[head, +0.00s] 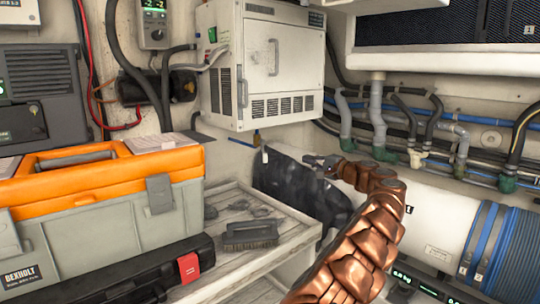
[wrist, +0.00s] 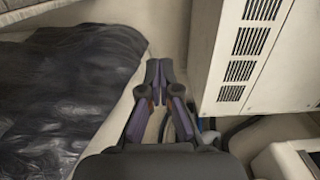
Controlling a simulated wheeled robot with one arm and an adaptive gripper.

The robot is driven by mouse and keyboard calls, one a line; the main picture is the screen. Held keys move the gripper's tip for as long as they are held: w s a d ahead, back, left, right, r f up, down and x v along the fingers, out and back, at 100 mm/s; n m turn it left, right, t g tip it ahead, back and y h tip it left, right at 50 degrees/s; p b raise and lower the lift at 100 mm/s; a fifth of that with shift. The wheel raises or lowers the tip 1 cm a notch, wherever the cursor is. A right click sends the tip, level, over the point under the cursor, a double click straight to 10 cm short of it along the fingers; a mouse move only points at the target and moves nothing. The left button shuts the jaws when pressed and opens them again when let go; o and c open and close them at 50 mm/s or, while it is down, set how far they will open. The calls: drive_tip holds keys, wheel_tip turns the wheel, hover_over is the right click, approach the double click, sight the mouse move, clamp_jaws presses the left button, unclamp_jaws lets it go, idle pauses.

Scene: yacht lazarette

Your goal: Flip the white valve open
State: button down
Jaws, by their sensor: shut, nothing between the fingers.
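A small white lever-like piece (head: 264,154) hangs beneath the white wall cabinet, just below a small brass fitting (head: 257,138). It looks like the white valve, but it is too small to tell its exact position. Another pale fitting (head: 416,158) sits on the pipes at the right. My gripper (head: 310,159) is to the right of the hanging white piece and points left towards it, apart from it in the picture. In the wrist view my gripper (wrist: 158,68) is shut and empty, its fingertips together. I cannot make out the valve there.
The white cabinet (head: 265,65) hangs close above; its vented side (wrist: 245,50) is right of my fingers. A dark crumpled bag (head: 300,190) lies below. An orange-lidded toolbox (head: 100,205) and a brush (head: 250,236) are at the left. A large white cylinder (head: 425,215) is at the right.

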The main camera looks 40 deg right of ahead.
drive_tip(key=w+a+p, duration=0.2)
drive_tip(key=w+a, duration=0.3)
drive_tip(key=w, duration=0.6)
drive_tip(key=shift+w, duration=0.4)
idle(0.8)
drive_tip(key=shift+a, duration=0.1)
